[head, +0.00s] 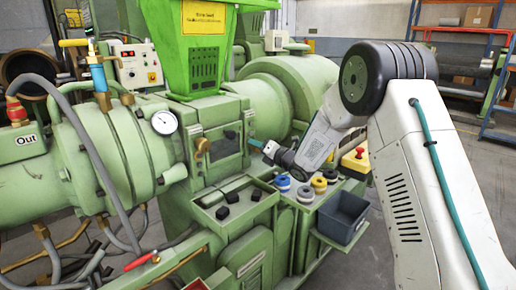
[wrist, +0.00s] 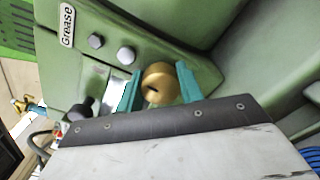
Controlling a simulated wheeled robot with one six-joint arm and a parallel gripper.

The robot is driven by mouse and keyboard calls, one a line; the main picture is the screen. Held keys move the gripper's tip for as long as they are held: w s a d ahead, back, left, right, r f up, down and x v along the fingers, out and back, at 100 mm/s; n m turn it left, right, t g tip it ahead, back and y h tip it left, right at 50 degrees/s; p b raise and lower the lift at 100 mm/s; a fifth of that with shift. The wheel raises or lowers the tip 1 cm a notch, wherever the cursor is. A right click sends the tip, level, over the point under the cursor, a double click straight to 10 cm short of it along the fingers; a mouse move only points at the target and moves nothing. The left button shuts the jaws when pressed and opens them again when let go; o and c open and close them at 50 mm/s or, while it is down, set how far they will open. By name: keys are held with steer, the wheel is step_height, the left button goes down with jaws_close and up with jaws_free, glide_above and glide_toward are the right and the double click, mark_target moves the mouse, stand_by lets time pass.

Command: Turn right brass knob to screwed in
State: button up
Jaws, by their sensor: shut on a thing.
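The right brass knob (wrist: 159,80) shows in the wrist view as a round brass piece with a dark slot, on a green machine face near a "Grease" label. My gripper (wrist: 160,90) has its teal fingers on both sides of the knob and is shut on it. In the head view my gripper (head: 262,146) reaches the green extruder's front from the right. The right knob cannot be made out there. Another brass knob (head: 201,147) shows to the left, beside a dark window.
A green tray (head: 228,226) with several black pieces juts out below my gripper. A red button on a yellow box (head: 357,158) is close to my arm.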

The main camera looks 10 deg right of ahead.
steer(key=m, duration=0.5)
steer(key=shift+f, duration=0.1)
steer(key=m, duration=0.9)
steer(key=shift+f, duration=0.15)
steer(key=m, duration=0.4)
steer(key=shift+m, duration=0.3)
steer(key=m, duration=0.4)
steer(key=shift+s+f+m, duration=0.1)
steer(key=shift+m, duration=0.2)
steer(key=m, duration=0.3)
steer(key=shift+m, duration=0.3)
steer(key=m, duration=0.4)
steer(key=shift+a, duration=0.1)
steer(key=shift+s+m, duration=0.1)
steer(key=shift+m, duration=2)
